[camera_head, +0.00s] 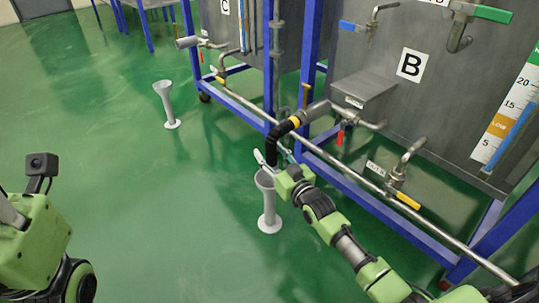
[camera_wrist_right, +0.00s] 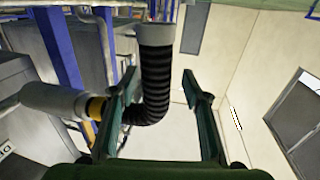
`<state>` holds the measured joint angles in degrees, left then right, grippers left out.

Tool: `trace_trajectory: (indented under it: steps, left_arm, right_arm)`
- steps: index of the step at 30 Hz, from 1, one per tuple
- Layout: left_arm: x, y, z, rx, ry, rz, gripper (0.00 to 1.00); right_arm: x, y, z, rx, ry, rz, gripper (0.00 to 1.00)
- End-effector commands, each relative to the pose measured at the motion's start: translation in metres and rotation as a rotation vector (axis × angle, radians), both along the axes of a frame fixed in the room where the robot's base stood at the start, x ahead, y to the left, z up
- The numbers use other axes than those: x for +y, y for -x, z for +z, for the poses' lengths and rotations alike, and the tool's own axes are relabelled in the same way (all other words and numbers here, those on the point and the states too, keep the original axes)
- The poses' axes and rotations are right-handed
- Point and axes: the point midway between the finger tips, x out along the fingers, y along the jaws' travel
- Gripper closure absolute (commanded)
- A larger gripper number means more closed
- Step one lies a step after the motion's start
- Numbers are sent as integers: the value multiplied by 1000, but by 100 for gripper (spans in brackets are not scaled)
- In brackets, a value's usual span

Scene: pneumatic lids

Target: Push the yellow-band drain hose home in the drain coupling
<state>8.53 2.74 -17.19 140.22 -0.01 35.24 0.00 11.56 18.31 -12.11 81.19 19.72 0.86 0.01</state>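The black drain hose (camera_head: 271,151) hangs down and bends up to the right into its yellow band (camera_head: 294,122). The band sits against the grey drain coupling (camera_head: 316,111); how deep the hose sits is unclear. In the right wrist view, the ribbed hose (camera_wrist_right: 156,82), yellow band (camera_wrist_right: 96,108) and coupling (camera_wrist_right: 55,101) show close up. My right gripper (camera_wrist_right: 160,92) is open, its fingers on either side of the hose with a visible gap on the right. It also shows at the hose in the head view (camera_head: 272,158). Only part of my left arm shows; its fingers are not visible.
A grey funnel stand (camera_head: 269,215) is below the hose; another stand (camera_head: 168,108) is farther left. The blue tank frame (camera_head: 372,203), a steel pipe (camera_head: 342,168), a red-handled valve (camera_head: 340,138) and tank B (camera_head: 425,110) are to the right. Green floor (camera_head: 140,200) is clear at left.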

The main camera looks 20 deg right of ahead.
Motion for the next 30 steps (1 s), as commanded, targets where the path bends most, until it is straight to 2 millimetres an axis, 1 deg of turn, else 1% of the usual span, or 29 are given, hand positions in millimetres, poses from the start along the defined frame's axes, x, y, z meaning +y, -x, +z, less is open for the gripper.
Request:
trace_trajectory:
  steps: [10, 14, 17, 24, 27, 30]
  left_arm:
    - [-1, 1, 1, -4, -10, 2, 60]
    - [-1, 0, 0, -2, -7, 2, 60]
    - [-1, 0, 0, -2, -7, 1, 60]
    - [-1, 0, 0, -1, -5, 1, 60]
    - [-1, 0, 0, -1, -5, 1, 60]
    - [-1, 0, 0, 0, -5, 0, 60]
  right_arm:
    - [0, 2, -4, 7, -2, 0, 54]
    - [-1, 12, -4, 7, -2, 0, 54]
    - [-3, 27, -4, 7, -2, 0, 54]
    - [-11, 75, -3, 6, 0, 0, 54]
    - [-13, 92, -3, 6, 1, 0, 54]
    - [-16, 105, -2, 4, 1, 0, 54]
